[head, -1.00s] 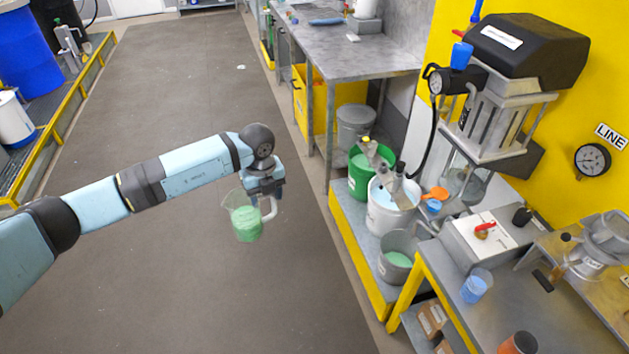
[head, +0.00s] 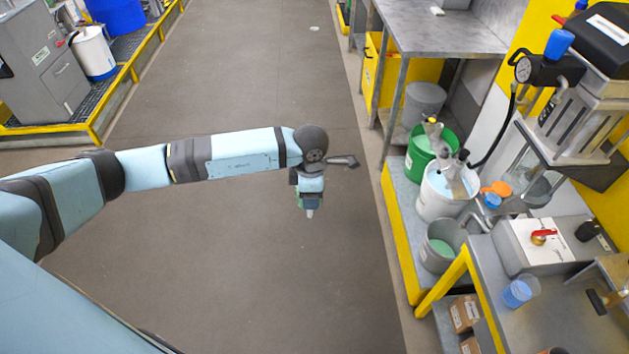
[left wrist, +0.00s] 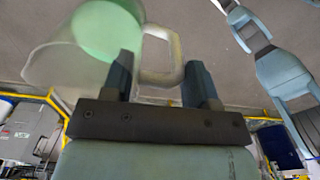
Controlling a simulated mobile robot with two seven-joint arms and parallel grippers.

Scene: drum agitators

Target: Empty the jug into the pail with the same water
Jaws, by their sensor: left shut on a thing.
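My left gripper (head: 309,210) hangs over the open floor, left of the pails. In the left wrist view it (left wrist: 160,82) is shut on the handle of a clear jug (left wrist: 55,68) with green water. In the head view the jug is almost wholly hidden behind the gripper. Three pails stand at the right: a green pail (head: 416,160), a white pail (head: 437,205) with pale blue water, and a grey pail (head: 437,259) with green water. My right gripper is in neither view.
The pails stand on a low platform with a yellow edge (head: 402,240). A bench (head: 490,310) at the right holds a cup of blue liquid (head: 517,293). A metal table (head: 430,30) stands behind. The floor (head: 250,240) around the gripper is clear.

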